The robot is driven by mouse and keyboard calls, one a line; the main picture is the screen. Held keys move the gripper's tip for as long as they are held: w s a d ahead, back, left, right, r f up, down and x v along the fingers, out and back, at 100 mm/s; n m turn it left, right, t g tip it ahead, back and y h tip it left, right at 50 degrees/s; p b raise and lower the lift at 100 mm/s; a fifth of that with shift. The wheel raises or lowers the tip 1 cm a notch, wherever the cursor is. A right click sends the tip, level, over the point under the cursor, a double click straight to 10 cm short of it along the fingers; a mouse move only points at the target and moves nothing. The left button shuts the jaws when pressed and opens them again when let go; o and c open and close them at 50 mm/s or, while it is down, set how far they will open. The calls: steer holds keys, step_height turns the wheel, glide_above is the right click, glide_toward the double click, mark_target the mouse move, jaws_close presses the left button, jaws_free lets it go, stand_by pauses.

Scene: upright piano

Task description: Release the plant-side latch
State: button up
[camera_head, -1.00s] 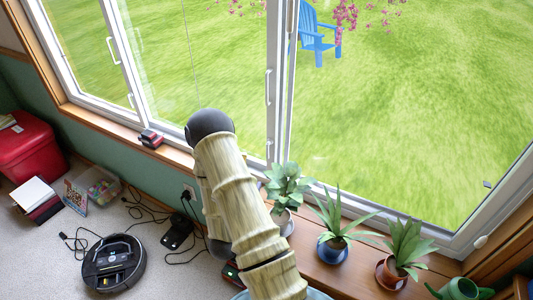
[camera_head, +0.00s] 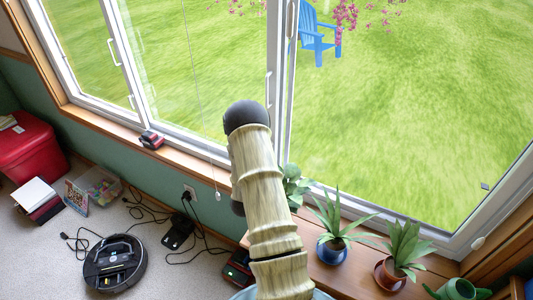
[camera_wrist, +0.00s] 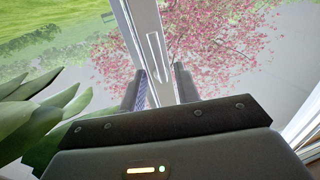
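A white upright latch handle (camera_wrist: 156,58) stands on the white window frame (camera_wrist: 140,22) in the wrist view. My gripper (camera_wrist: 160,84) is open, with its dark fingers apart on either side of the frame, just below the handle in the picture. I cannot tell whether a finger touches it. In the head view, a white handle (camera_head: 269,88) shows on the middle window upright, above my arm. My arm hides my gripper and the lower part of that upright there. Which handle is the plant-side latch is not clear from the head view alone.
Potted plants (camera_head: 334,222) stand on the wooden sill (camera_head: 320,262); one (camera_head: 292,185) is partly behind my arm. Leaves (camera_wrist: 30,115) are close on the left in the wrist view. A robot vacuum (camera_head: 114,264), cables and a red box (camera_head: 28,150) are on the floor.

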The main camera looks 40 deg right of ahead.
steer(key=x, duration=0.3)
jaws_close()
